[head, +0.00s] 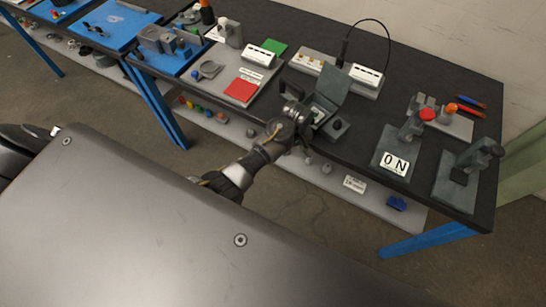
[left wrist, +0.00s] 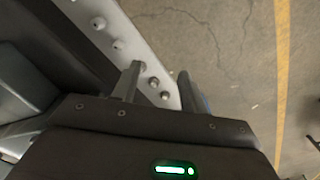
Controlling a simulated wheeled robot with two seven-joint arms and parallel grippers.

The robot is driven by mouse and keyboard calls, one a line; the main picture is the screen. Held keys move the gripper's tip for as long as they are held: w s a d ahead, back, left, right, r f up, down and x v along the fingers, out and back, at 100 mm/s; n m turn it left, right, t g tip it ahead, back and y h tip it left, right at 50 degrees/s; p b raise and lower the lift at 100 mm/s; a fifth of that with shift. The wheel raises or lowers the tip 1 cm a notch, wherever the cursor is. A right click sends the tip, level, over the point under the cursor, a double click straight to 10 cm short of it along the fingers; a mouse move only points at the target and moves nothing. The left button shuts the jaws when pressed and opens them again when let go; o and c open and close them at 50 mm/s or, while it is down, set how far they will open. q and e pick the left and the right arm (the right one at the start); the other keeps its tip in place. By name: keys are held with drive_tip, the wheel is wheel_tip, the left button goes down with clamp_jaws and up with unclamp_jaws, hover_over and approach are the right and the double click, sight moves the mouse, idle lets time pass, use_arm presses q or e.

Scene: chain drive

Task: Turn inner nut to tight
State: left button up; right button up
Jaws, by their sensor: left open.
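My left gripper (head: 303,108) reaches over the front edge of the bench, close beside a grey device with a raised lid (head: 345,88). In the left wrist view its two fingers (left wrist: 159,78) stand apart with a gap between them, so it is open, and I see nothing held. No chain drive or inner nut can be clearly identified in either view. Small round knobs (left wrist: 118,44) on a pale strip show past the fingertips in the left wrist view; I cannot tell whether any is a nut. My right gripper is not in view.
The dark bench (head: 440,95) carries a red plate (head: 241,89), blue trays (head: 113,24), a white-labelled box (head: 366,76), an "ON" stand (head: 394,163) and a grey clamp-like fixture (head: 468,165). A lower shelf (head: 357,184) runs beneath. Open floor lies in front.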

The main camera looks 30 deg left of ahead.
use_arm(q)
drive_tip(key=s+a+f+m+b, duration=0.1)
drive_tip(key=s+f, duration=0.3)
drive_tip(key=f, duration=0.5)
drive_tip(key=s+a+f+m+b, duration=0.2)
drive_tip(key=s+f, duration=0.2)
drive_tip(key=f, duration=0.5)
drive_tip(key=shift+s, duration=0.4)
drive_tip(key=shift+w, duration=0.1)
